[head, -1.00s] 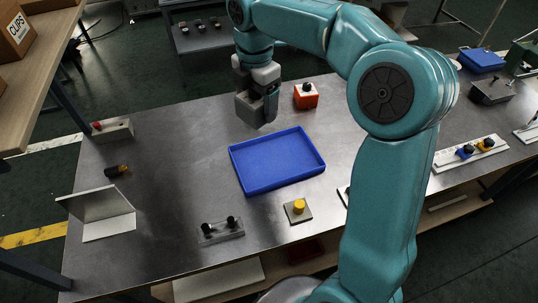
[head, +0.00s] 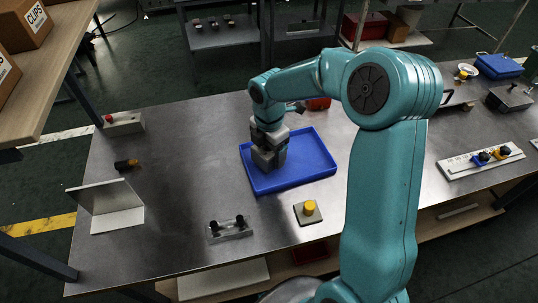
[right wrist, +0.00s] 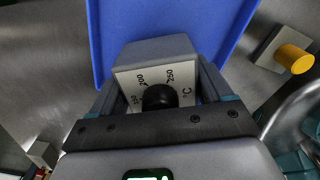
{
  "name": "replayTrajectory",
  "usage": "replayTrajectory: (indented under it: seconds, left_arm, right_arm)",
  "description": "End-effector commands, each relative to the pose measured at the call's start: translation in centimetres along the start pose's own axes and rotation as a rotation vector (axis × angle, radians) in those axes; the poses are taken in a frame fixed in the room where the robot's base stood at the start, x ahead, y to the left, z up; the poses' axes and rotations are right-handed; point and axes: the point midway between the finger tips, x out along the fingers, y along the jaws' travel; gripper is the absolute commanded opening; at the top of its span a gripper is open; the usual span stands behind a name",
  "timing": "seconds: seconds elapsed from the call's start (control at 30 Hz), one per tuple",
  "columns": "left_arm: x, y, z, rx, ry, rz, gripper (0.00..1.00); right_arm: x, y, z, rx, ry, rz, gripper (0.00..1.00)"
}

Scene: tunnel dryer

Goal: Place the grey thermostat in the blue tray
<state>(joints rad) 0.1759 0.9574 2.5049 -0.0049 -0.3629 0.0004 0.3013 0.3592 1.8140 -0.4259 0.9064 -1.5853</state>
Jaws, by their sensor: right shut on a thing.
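The grey thermostat (right wrist: 158,50) is a grey box with a white dial face and a black knob. It sits between the fingers of my right gripper (head: 268,156), which is shut on it. The blue tray (head: 317,164) lies on the metal bench. In the head view the gripper and thermostat are over the left part of the tray. In the right wrist view the tray (right wrist: 108,22) spreads behind the thermostat. I cannot tell whether the thermostat touches the tray floor. The tray looks otherwise empty. My left gripper is not in view.
A yellow button on a plate (head: 309,210) stands just in front of the tray. A block with black knobs (head: 229,229) and a white bracket (head: 118,219) are to the left.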

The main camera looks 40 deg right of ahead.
Motion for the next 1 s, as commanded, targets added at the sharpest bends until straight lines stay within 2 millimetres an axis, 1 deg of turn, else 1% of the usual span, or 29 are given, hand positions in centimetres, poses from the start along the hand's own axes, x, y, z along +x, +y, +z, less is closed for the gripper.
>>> replayTrajectory:
  seconds: [0.03,0.1,0.17,0.43,0.53,0.57,0.6,0.83,0.93,1.0]
  left_arm:
    - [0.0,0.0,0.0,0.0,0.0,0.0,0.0]
    - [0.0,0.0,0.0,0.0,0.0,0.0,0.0]
    - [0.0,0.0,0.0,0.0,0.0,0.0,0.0]
    - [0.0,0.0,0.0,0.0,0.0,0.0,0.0]
    - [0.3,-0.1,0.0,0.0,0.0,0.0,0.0]
    - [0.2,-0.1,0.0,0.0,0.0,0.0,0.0]
    - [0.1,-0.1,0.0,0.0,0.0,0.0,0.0]
    - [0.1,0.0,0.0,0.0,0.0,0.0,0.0]
    - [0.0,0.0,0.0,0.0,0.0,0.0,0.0]
    - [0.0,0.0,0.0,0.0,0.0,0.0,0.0]
  right_arm:
    - [1.0,0.0,0.0,-0.001,0.0,-0.004,0.42]
    - [1.9,0.1,0.1,0.0,-0.001,-0.002,0.42]
    - [2.4,0.1,0.1,0.001,-0.001,-0.001,0.42]
    - [2.5,0.1,0.1,0.001,-0.001,0.001,0.42]
    - [2.9,0.1,0.1,0.001,-0.001,0.001,0.42]
    - [2.7,0.1,0.1,0.001,-0.001,0.0,0.89]
    - [2.7,0.1,0.1,0.001,-0.001,0.0,1.0]
    - [2.6,0.1,0.1,0.001,-0.001,0.001,1.0]
    - [2.0,0.2,0.1,0.001,-0.002,0.003,1.0]
    - [0.9,0.2,0.1,0.0,-0.003,0.005,1.0]
